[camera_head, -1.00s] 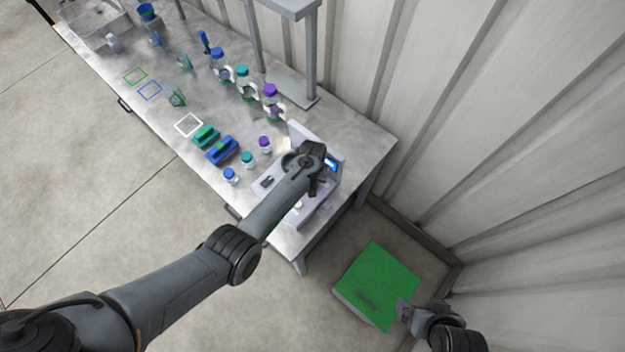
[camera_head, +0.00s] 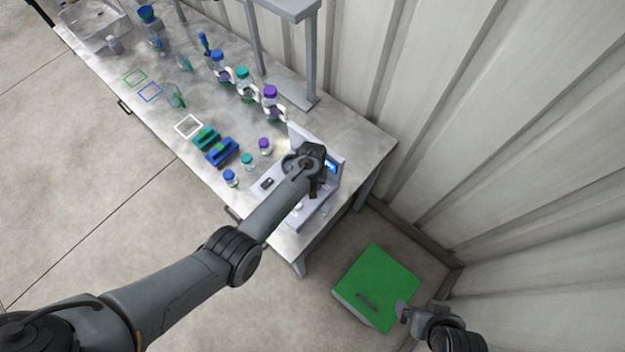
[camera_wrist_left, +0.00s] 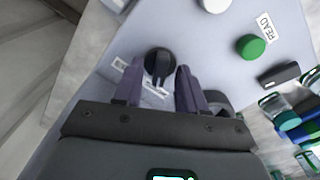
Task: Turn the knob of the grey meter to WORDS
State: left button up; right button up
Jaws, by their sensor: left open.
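The grey meter (camera_head: 325,208) stands at the near right end of the bench, with a lit blue screen (camera_head: 330,166). My left gripper (camera_head: 318,186) is over it and hides much of its top. In the left wrist view the meter's black knob (camera_wrist_left: 158,62) lies between the tips of my open left gripper (camera_wrist_left: 158,70). I cannot tell whether the fingers touch it. Small white labels (camera_wrist_left: 119,64) sit beside the knob, too small to read. My right gripper (camera_head: 403,309) is beside the green-topped box; its jaws are too small to judge.
A green button (camera_wrist_left: 250,46) beside a READ label and a white button (camera_wrist_left: 214,4) are on the meter's panel. Small capped vials (camera_head: 247,160), blue and green racks (camera_head: 222,151) and capped bottles (camera_head: 271,98) stand left of the meter. The green-topped box (camera_head: 381,280) is on the floor.

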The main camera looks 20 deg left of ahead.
pick_arm(q)
jog(key=shift+r, duration=0.55)
notch_tip(320, 180, up, 10)
jog(key=p, duration=0.1)
jog(key=shift+f, duration=0.15)
jog(key=s+a+r+m+t+p, duration=0.1)
jog(key=s+a, duration=0.1)
jog(key=s, duration=0.6)
jog(key=s+a+r+m+t+p, duration=0.1)
jog(key=s+a+r, duration=0.1)
jog(key=s, duration=0.6)
jog(key=s+a+r+m+t+p, duration=0.1)
jog(key=s+r+m, duration=0.1)
jog(key=s+r, duration=0.8)
jog(key=shift+s+a+t, duration=0.2)
jog(key=shift+s+t, duration=0.1)
jog(key=shift+s, duration=0.95)
